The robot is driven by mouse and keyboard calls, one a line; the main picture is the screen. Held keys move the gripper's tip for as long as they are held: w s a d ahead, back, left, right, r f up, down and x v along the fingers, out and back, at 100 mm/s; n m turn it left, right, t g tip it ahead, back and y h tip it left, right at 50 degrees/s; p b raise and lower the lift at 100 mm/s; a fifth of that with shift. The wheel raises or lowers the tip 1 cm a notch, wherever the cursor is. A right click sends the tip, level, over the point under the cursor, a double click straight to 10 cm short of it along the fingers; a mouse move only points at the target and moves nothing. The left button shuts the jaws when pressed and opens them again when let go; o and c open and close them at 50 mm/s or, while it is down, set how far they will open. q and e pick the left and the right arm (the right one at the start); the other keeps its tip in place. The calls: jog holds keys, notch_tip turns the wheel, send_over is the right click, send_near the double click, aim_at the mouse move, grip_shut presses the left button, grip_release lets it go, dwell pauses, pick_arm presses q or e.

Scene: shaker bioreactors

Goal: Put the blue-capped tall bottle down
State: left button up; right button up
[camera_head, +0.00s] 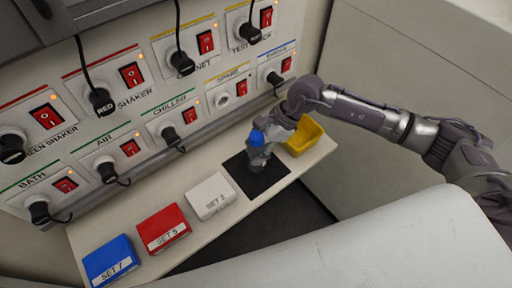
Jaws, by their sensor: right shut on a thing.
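The blue-capped bottle shows mainly as its blue cap (256,138), over the black mat (243,182) on the narrow shelf. My right gripper (260,150) is shut on the bottle, and the gripper and wrist hide much of its body. The bottle looks roughly upright. I cannot tell whether its base touches the mat. My left gripper is not in view.
A yellow bin (306,138) stands right of the mat. White (210,196), red (163,228) and blue (110,261) boxes lie to its left on the shelf (195,250). A panel of switches, sockets and black cables (140,115) rises behind.

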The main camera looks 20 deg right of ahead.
jog(key=shift+f, duration=0.85)
jog(key=o, duration=1.3)
jog(key=shift+o, duration=0.2)
jog(key=shift+r, duration=0.15)
jog(key=shift+d+r, duration=0.15)
jog(key=shift+d, duration=0.05)
jog(key=b+v, duration=0.3)
jog(key=v, duration=0.8)
jog(key=shift+r, duration=0.3)
